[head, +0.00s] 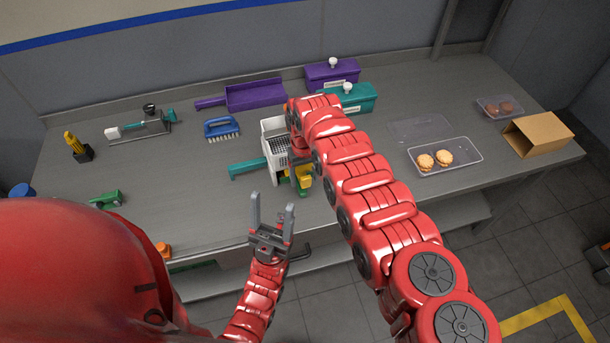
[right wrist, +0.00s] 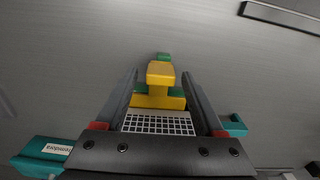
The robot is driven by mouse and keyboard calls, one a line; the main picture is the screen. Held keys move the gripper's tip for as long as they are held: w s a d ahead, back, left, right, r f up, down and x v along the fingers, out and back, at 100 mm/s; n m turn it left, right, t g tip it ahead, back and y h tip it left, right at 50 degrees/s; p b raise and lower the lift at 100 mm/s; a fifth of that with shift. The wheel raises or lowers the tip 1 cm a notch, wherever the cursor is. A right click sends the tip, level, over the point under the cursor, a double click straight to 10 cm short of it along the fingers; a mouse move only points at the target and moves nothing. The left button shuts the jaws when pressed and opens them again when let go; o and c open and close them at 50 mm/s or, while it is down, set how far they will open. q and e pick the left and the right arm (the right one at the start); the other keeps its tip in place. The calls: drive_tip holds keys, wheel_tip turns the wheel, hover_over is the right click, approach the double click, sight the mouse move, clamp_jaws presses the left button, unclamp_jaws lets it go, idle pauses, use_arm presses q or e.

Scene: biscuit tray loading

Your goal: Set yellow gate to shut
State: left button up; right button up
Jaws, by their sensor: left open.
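The yellow gate (head: 303,183) shows at the front of a white device with a grid (head: 270,128), partly hidden by my right arm. In the right wrist view the gate (right wrist: 160,73) has a yellow block on a wider yellow base, with green parts by it. My right gripper (right wrist: 160,78) is open, with one finger on each side of the yellow block and gaps visible at both sides. Whether the gate is open or shut I cannot tell. My left gripper (head: 272,212) is open and empty, in front of the table edge, left of the gate.
A teal handle (head: 247,168) sticks out left of the white device. A blue brush (head: 221,128), a purple scoop (head: 255,95) and purple (head: 331,73) and teal (head: 352,99) boxes stand behind. A clear tray with biscuits (head: 468,157) and a cardboard box (head: 540,133) lie right.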

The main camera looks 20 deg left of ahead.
drive_tip(key=shift+r, duration=0.5)
wheel_tip(320, 180, up, 3)
drive_tip(key=shift+w+d+f+p, duration=0.1)
drive_tip(key=shift+d+f+p, duration=0.05)
drive_tip(key=shift+p, duration=0.5)
wheel_tip(320, 180, up, 14)
drive_tip(key=b, duration=0.4)
drive_tip(key=shift+f+b, duration=0.15)
drive_tip(key=shift+b, duration=0.2)
